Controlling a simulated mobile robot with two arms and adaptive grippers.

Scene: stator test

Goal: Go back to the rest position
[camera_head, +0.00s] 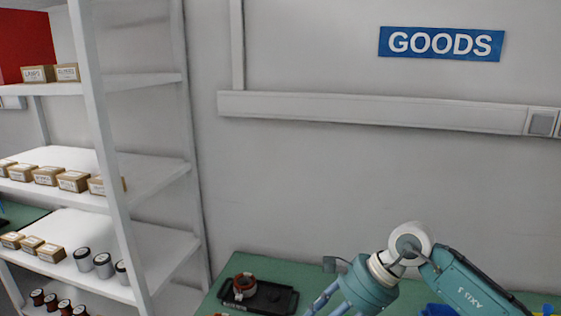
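My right gripper (328,304) is at the bottom of the head view, on an arm that comes in from the right. Its fingers point down and to the left and are cut off by the lower edge, so I cannot tell whether they are open or shut. A copper-coloured stator ring (244,284) sits on a black tray (281,300) on a green table (268,264). The ring and tray are to the left of the gripper, and the ring is clear of it. My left gripper is not in view.
A white shelf rack (155,178) stands at the left with small boxes (73,181), metal cylinders (103,265) and several copper-wound parts (52,302). A blue object (438,311) is partly visible below my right arm. A wall with a GOODS sign (441,44) is behind.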

